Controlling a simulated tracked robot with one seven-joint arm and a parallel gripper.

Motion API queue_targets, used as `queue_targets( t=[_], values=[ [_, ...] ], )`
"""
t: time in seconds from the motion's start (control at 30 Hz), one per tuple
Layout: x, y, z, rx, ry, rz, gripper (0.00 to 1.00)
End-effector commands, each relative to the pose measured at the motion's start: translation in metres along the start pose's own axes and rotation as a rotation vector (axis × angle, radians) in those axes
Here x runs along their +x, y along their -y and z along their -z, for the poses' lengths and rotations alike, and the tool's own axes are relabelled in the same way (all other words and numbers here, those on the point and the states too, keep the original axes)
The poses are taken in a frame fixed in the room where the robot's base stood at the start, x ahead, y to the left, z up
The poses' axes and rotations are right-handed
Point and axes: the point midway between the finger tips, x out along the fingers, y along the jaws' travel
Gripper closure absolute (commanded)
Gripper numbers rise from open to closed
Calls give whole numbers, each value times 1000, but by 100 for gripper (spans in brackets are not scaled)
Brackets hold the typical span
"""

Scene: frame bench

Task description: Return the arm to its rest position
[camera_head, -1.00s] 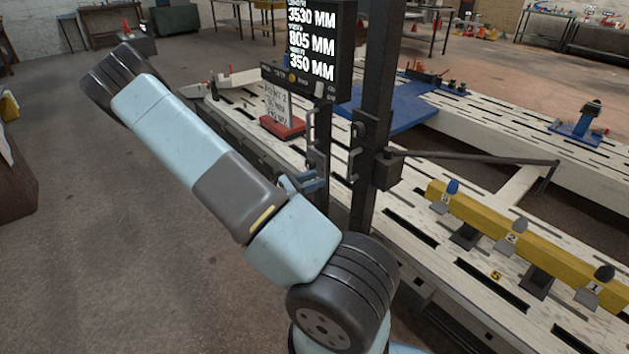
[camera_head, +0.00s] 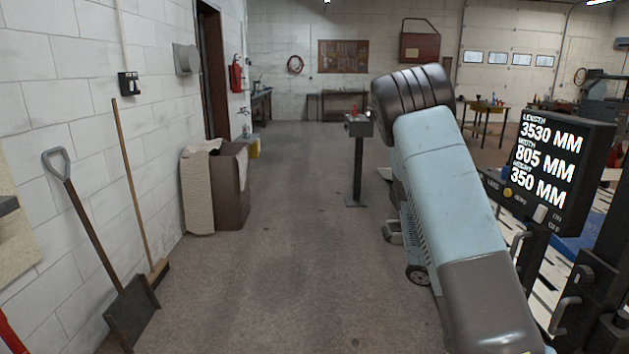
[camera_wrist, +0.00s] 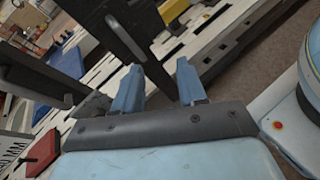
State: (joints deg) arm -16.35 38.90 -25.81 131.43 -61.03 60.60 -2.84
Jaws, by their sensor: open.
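My arm rises at the right of the head view, its pale blue links bent at a dark ribbed joint near the top. My gripper is outside the head view. In the wrist view my gripper (camera_wrist: 158,82) shows two blue fingers standing apart with nothing between them. Beyond the fingers are a dark upright post and the slotted white frame bench (camera_wrist: 212,38). I cannot tell how far the fingertips are from the post.
A display screen (camera_head: 549,160) on a dark stand is close to the right of my arm. A pedestal (camera_head: 357,160) stands beyond the arm. A shovel (camera_head: 100,250), a broom (camera_head: 135,190) and a brown bin (camera_head: 229,188) line the left wall. The middle floor is clear.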

Motion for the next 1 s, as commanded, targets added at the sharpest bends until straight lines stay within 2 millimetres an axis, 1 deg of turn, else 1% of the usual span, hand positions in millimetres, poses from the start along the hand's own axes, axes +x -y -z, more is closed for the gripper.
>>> queue_targets(
  t=[0.03, 0.67, 1.0],
  values=[
    [-6, 2, -7, 34, -36, 24, 59],
    [-81, 35, -83, 394, -442, 295, 59],
    [-123, 56, -130, 567, -668, 417, 59]
  ],
)
